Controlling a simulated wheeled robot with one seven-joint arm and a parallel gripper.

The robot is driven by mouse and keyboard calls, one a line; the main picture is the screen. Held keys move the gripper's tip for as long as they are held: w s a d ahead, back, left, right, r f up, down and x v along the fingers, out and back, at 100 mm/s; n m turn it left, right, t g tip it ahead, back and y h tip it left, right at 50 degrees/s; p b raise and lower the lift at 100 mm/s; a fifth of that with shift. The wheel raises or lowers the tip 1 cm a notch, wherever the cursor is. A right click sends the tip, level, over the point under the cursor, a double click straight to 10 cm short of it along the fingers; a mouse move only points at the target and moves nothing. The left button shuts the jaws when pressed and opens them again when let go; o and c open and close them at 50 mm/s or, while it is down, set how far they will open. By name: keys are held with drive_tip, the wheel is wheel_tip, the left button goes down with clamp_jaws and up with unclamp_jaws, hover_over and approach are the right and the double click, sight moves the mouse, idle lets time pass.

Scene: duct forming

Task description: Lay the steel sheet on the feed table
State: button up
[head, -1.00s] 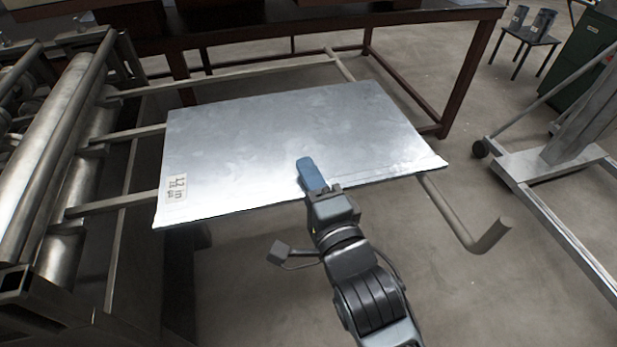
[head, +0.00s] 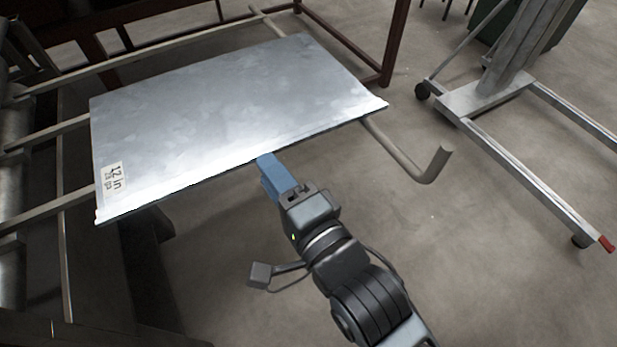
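The steel sheet (head: 225,110) is a flat, shiny grey rectangle with a white label at its near left corner. It lies across the bars of the feed table (head: 170,45), which run out from the rollers at left. My gripper (head: 266,162) has blue fingers and is at the near edge of the sheet, with the fingertips beside that edge and no longer over its top face. From this angle I cannot tell whether the fingers are apart or together, or whether the tips touch the edge.
A roller machine (head: 15,180) stands at the left. A bent grey handle bar (head: 435,165) sticks out past the sheet's right side. A wheeled metal stand (head: 480,95) is at the right. A dark red frame (head: 400,45) stands behind. The floor at front right is clear.

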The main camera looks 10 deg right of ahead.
drive_tip(key=s+d+f+n+h, duration=0.4)
drive_tip(key=s+d+n, duration=0.2)
drive_tip(key=s+d, duration=0.8)
drive_tip(key=s+d+r+n, duration=0.1)
drive_tip(key=s+n, duration=0.1)
drive_tip(key=s, duration=0.3)
drive_tip(key=s+d+r+n+g+h, duration=0.1)
drive_tip(key=s+d+n, duration=0.1)
drive_tip(key=s, duration=0.3)
drive_tip(key=s+d+r+n+g+h, duration=0.1)
drive_tip(key=s+d+r+n, duration=0.1)
drive_tip(key=s, duration=0.4)
drive_tip(key=shift+n, duration=0.9)
drive_tip(key=shift+d, duration=0.1)
